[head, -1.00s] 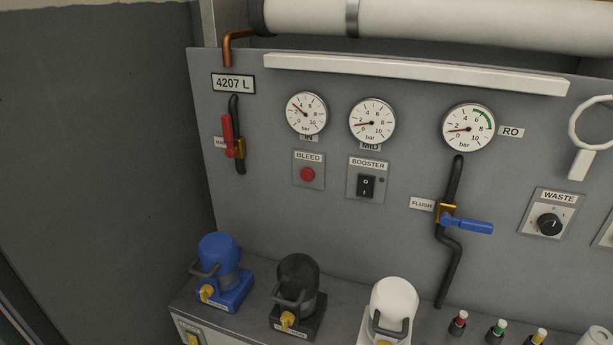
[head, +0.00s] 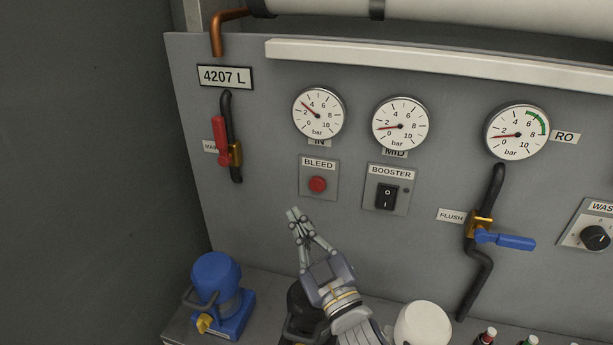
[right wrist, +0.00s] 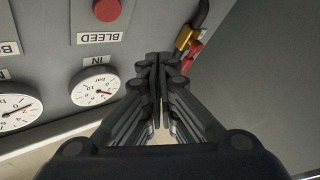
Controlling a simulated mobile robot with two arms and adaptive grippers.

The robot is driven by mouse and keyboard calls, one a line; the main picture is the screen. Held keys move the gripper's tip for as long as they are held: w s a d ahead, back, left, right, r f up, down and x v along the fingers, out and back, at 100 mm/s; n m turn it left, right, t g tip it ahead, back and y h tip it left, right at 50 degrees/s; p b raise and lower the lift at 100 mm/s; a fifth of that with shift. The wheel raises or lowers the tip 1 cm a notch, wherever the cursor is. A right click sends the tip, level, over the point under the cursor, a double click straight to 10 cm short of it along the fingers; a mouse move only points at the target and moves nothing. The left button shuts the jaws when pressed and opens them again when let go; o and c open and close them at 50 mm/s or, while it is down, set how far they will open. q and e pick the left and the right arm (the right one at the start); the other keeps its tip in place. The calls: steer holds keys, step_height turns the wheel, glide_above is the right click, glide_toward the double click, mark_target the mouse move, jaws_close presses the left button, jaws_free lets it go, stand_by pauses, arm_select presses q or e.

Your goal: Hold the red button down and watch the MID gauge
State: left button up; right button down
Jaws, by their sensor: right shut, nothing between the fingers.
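The red button (head: 317,184) sits on the BLEED plate (head: 305,194) on the grey panel; it also shows at the top of the right wrist view (right wrist: 107,9). The MID gauge (head: 400,123) is up and right of it, its red needle a little above 0, near 1 bar. My right gripper (head: 293,213) is shut and empty, its fingertips below and slightly left of the button in the head view, apart from it in the picture. In the right wrist view the shut fingers (right wrist: 156,60) point at the panel beside the BLEED plate. My left gripper is not in view.
The BOOSTER switch (head: 387,196) is right of the button. The IN gauge (head: 317,112) is above it. The red-handled valve (head: 221,140) is to the left, the blue FLUSH lever (head: 506,241) to the right. Blue (head: 217,285) and white (head: 424,325) housings stand below.

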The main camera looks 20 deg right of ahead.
mark_target(317, 185)
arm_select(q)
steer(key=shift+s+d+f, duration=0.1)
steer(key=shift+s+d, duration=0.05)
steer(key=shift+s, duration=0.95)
arm_select(e)
steer(key=shift+w+d+r, duration=0.1)
steer(key=shift+w+d, duration=0.7)
steer(key=shift+w, duration=0.35)
steer(key=shift+w+d+r, duration=0.1)
steer(key=shift+w+d, duration=0.75)
steer(key=shift+w, duration=0.25)
steer(key=shift+w+d+r, duration=0.1)
steer(key=shift+w+d, duration=0.7)
steer(key=shift+w, duration=0.35)
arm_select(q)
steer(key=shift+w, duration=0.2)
arm_select(e)
steer(key=shift+w+d, duration=0.25)
steer(key=shift+w, duration=0.15)
steer(key=shift+w+d, duration=0.3)
steer(key=shift+w, duration=0.1)
stand_by(0.7)
